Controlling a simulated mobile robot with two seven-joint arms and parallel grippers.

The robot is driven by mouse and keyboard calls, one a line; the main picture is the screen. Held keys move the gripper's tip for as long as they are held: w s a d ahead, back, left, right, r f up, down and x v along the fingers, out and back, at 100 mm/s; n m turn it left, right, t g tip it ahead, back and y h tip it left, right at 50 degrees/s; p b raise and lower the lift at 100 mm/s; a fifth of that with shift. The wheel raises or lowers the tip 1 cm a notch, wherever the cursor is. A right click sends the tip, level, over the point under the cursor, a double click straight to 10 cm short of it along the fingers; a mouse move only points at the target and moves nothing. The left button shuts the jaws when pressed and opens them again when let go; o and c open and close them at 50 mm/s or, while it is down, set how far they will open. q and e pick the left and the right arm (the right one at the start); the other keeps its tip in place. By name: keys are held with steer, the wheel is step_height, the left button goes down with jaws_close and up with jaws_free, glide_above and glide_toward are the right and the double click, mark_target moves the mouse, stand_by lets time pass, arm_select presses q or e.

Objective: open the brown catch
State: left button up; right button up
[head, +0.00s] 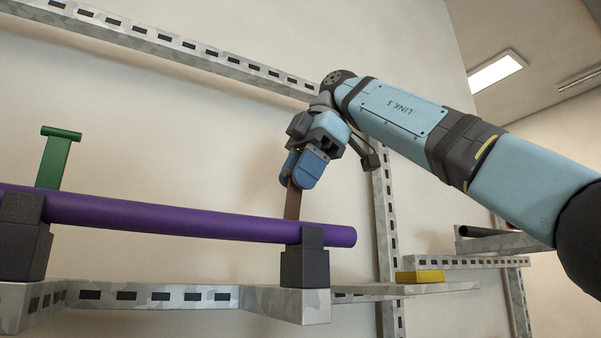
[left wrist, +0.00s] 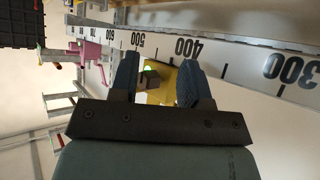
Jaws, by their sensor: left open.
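The brown catch (head: 292,205) stands up at the right-hand black clamp, near the right end of the purple pipe (head: 180,217). My right gripper (head: 298,178) comes down over the catch from above, its blue fingers on either side of the catch's upper part. The fingers look closed on it, and they hide its top. My left gripper (left wrist: 158,78) shows only in the left wrist view. It is open, with a yellow block (left wrist: 160,80) seen beyond the gap between its fingers.
A green catch (head: 55,160) stands upright at the left clamp (head: 24,245). The right clamp (head: 304,265) sits on a slotted metal rail (head: 150,296). A yellow block (head: 420,276) lies on a shelf to the right. A numbered scale (left wrist: 225,55) crosses the left wrist view.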

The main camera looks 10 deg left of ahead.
steer(key=shift+r, duration=0.1)
steer(key=shift+d+r, duration=0.2)
steer(key=shift+r, duration=0.15)
steer(key=d, duration=0.4)
steer(key=w+d, duration=0.1)
steer(key=d, duration=0.7)
steer(key=shift+w+r, duration=0.1)
steer(key=shift+w, duration=0.2)
